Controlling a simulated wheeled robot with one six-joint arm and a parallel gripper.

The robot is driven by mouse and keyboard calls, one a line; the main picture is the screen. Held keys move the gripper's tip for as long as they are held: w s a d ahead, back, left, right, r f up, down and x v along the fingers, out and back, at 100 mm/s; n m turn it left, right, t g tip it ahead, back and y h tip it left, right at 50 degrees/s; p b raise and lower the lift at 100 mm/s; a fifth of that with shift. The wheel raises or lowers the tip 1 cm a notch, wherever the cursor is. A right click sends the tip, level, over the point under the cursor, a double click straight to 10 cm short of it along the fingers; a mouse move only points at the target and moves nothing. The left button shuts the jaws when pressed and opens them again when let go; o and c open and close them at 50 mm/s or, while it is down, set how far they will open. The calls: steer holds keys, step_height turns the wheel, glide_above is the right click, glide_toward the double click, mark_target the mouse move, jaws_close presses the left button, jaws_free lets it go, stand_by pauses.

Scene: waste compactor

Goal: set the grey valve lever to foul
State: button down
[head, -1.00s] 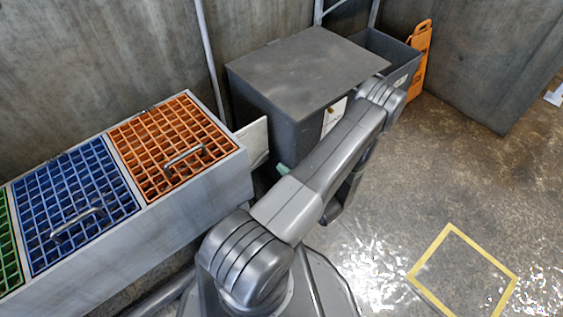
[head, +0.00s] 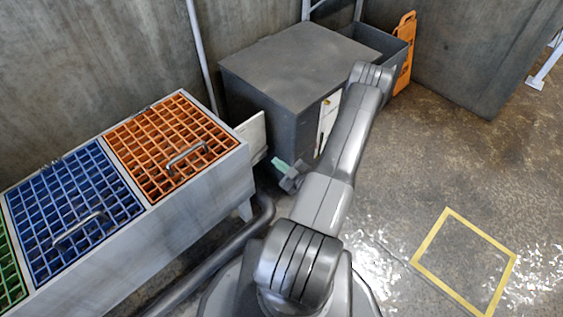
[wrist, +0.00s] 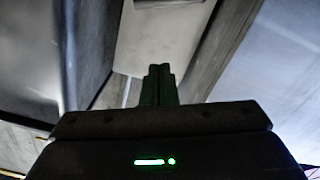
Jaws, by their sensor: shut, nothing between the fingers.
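My gripper (head: 279,166) is small in the head view, low between the grey cabinet and the end of the grated trough. Its pale green fingers show beside my forearm. In the wrist view my gripper (wrist: 159,72) has its two dark fingers together and empty, pointing toward a pale panel. I cannot make out the grey valve lever or any foul marking in either view. A thick grey pipe (head: 238,232) runs low along the trough's front. My arm hides part of the cabinet's front and the floor there.
The grey cabinet (head: 300,65) has a white label on its front. The trough (head: 190,225) has orange, blue and green grates. A pale panel (head: 251,135) stands at its right end. A grey bin (head: 385,50) and orange sign (head: 404,50) are behind. Floor around the yellow square (head: 430,240) is clear.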

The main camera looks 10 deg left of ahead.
steer(key=w+a+f+b, duration=0.4)
steer(key=w+a, duration=0.2)
steer(key=w, duration=0.1)
steer(key=shift+a, duration=0.15)
stand_by(0.3)
